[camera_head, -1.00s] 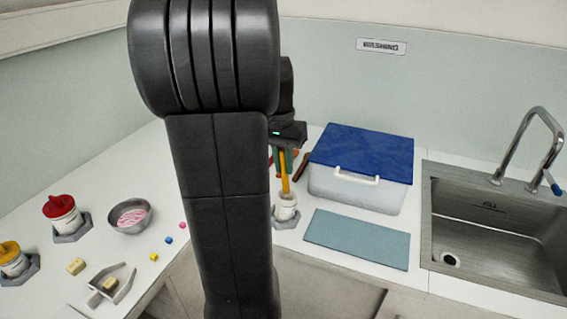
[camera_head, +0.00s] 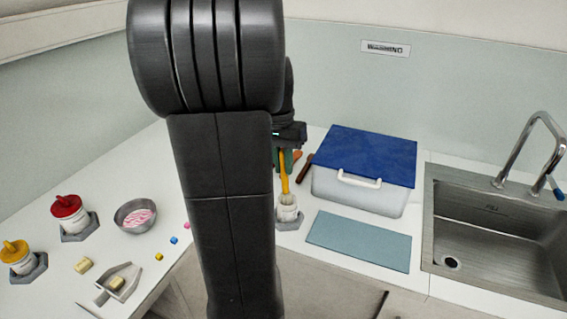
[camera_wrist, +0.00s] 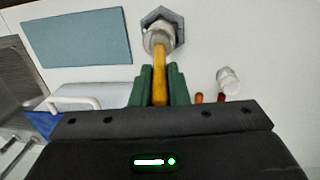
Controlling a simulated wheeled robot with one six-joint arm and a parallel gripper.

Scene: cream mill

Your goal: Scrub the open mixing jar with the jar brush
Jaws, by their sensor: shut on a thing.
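My gripper (camera_wrist: 160,85) has green fingers and is shut on the yellow handle of the jar brush (camera_wrist: 159,62). The yellow handle also shows in the head view (camera_head: 284,172), running down from my gripper (camera_head: 287,152). The handle leads down into the mouth of the open mixing jar (camera_wrist: 157,38), a white jar in a grey hexagonal holder. The jar also stands in the head view (camera_head: 287,212), just right of my arm. The brush head is hidden, apparently inside the jar.
A translucent bin (camera_head: 355,194) with a blue lid stands right of the jar. A blue-grey mat (camera_head: 358,241) lies before it, left of the sink (camera_head: 490,235). Red-lidded (camera_head: 68,212) and yellow-lidded (camera_head: 17,257) jars and a bowl (camera_head: 135,216) stand at left.

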